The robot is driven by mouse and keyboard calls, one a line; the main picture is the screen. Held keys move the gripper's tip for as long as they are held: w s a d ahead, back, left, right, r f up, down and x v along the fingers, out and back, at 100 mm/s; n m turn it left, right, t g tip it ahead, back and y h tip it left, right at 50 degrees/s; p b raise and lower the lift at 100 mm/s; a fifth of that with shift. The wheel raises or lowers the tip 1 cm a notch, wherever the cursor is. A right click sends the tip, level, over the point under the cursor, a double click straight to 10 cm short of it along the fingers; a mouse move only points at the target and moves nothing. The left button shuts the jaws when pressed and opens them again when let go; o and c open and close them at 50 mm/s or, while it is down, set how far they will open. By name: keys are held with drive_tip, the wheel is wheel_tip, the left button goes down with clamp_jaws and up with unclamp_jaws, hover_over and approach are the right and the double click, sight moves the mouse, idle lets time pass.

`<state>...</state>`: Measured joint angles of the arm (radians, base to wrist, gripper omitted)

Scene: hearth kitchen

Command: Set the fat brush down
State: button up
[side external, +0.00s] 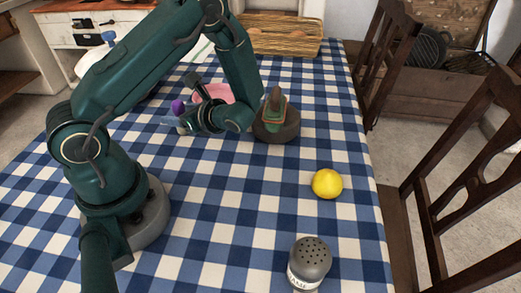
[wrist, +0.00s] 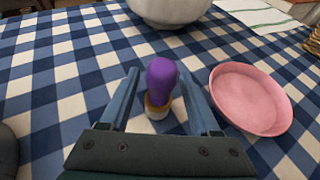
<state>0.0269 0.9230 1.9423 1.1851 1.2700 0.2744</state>
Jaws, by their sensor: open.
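The fat brush (wrist: 161,80) has a purple handle, a gold band and pale bristles. In the wrist view it stands about upright, bristles down, between the fingers of my gripper (wrist: 160,73). The fingers are open, one on each side, with a gap visible at least on the right. The bristle end looks to be at the checked cloth, though its contact is partly hidden. In the side view the purple handle (side external: 178,106) shows above the bluish fingers of my gripper (side external: 176,120), low over the table.
A pink plate (wrist: 250,98) lies just right of the brush in the wrist view, with a white bowl (wrist: 168,8) beyond. In the side view, a dark stone bowl (side external: 276,128), a lemon (side external: 327,183) and a shaker (side external: 309,262) stand rightward. A wicker tray (side external: 280,40) is behind.

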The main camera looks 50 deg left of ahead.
drive_tip(key=v, duration=0.9)
drive_tip(key=shift+w+d+r, duration=0.1)
drive_tip(key=shift+d+r, duration=0.05)
drive_tip(key=shift+d, duration=0.05)
drive_tip(key=s+d+r+n+t+h, duration=0.2)
drive_tip(key=d+r+n+t+h, duration=0.2)
drive_tip(key=d+r+n+h, duration=0.1)
drive_tip(key=s+d+r+n+t+h, duration=0.2)
drive_tip(key=d+r+n+t+h, duration=0.2)
drive_tip(key=d+n+h, duration=0.3)
drive_tip(key=shift+s+d+r+n+t+h, duration=0.3)
drive_tip(key=shift+s+r+n+t+h, duration=0.15)
drive_tip(key=shift+n, duration=1.05)
drive_tip(key=shift+w, duration=0.1)
